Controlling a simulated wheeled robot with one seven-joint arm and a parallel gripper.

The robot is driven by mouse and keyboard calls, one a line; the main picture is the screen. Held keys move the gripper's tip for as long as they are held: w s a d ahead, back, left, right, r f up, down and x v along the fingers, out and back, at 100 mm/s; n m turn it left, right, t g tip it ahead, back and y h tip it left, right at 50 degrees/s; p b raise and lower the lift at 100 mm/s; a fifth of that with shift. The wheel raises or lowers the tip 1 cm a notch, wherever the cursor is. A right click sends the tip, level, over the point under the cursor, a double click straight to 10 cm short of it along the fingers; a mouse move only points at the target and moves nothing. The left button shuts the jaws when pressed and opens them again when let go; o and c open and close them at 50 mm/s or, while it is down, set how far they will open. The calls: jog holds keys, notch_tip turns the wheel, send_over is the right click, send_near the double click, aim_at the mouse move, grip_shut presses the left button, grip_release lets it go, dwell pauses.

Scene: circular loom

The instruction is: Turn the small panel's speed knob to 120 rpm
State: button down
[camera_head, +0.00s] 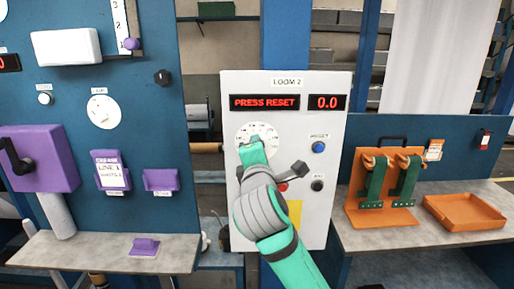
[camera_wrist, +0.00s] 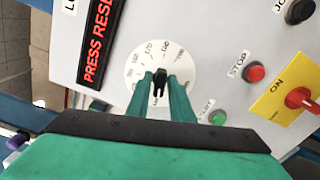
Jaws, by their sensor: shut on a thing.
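The small white LOOM 2 panel (camera_head: 312,160) stands in the middle of the head view. Its red display (camera_head: 264,102) reads PRESS RESET, and a second display (camera_head: 327,102) reads 0.0. The round white speed dial (camera_head: 243,131) is partly hidden by my gripper in the head view. In the wrist view the dial (camera_wrist: 176,55) shows numbers around a black knob (camera_wrist: 159,82). My gripper (camera_wrist: 160,88) has its two green fingers shut on the knob, one on each side. The exact rpm setting is too small to read.
The panel also has a blue RESET button (camera_head: 319,147), a black button (camera_head: 317,185), a red STOP button (camera_wrist: 256,73), a green START button (camera_wrist: 218,118) and a red switch (camera_wrist: 301,99) on a yellow plate. An orange rack (camera_head: 384,217) and orange tray (camera_head: 465,211) stand on the right table.

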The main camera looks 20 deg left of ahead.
jog(key=shift+f, duration=0.2)
jog(key=c, duration=1.8)
grip_release()
jog(key=shift+r, duration=0.1)
jog(key=shift+o, duration=0.2)
jog(key=v, duration=0.7)
jog(key=shift+r, duration=0.1)
